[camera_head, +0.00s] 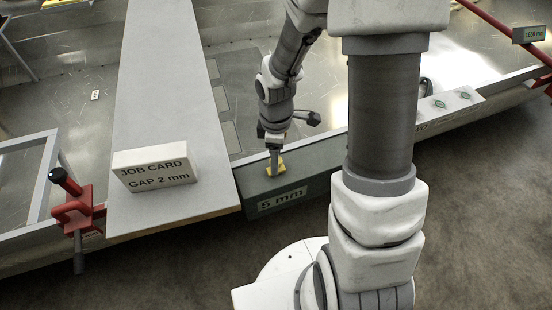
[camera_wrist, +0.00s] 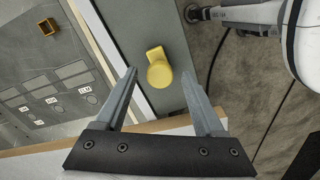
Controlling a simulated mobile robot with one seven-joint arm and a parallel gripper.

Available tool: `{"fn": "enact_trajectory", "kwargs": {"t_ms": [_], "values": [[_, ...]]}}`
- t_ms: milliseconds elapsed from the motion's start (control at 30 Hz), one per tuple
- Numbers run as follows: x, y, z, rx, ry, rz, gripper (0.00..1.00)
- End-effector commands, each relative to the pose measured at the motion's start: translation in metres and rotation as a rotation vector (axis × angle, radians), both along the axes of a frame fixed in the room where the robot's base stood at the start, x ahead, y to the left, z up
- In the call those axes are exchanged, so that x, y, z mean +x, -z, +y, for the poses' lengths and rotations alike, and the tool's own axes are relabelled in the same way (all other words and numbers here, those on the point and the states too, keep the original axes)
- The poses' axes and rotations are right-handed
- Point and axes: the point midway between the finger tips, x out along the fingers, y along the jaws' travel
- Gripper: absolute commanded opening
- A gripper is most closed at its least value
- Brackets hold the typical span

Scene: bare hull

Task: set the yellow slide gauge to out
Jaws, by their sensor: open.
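The yellow slide gauge (camera_wrist: 160,68) shows in the wrist view as a round yellow knob with a small square tab, on a grey-green surface. In the head view it is a small yellow patch (camera_head: 281,170) on top of a grey block (camera_head: 255,191) labelled "5 mm". My gripper (camera_wrist: 159,76) is open, with a fingertip on each side of the knob in the wrist view. I cannot tell whether the fingers touch it. In the head view my gripper (camera_head: 274,167) points down at the gauge and partly hides it.
A white job card block (camera_head: 154,171) reading "GAP 2 mm" stands on a long grey board (camera_head: 165,75) left of the gauge. A red clamp (camera_head: 75,208) grips the edge at left. A panel with labelled tiles (camera_wrist: 50,89) and a small brown square ring (camera_wrist: 47,27) lie left in the wrist view.

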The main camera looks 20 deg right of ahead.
Motion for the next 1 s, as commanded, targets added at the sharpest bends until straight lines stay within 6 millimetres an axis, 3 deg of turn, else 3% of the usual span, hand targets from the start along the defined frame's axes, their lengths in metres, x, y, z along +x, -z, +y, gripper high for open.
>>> {"fn": "enact_trajectory", "kwargs": {"t_ms": [333, 700, 1000], "values": [[0.0, 0.0034, -0.0001, 0.0, 0.0, 0.0, 0.69], [0.0, 0.0033, 0.0, 0.0, 0.0, 0.0, 0.03], [0.0001, 0.0032, 0.0, 0.0, 0.0, 0.0, 0.0]]}}
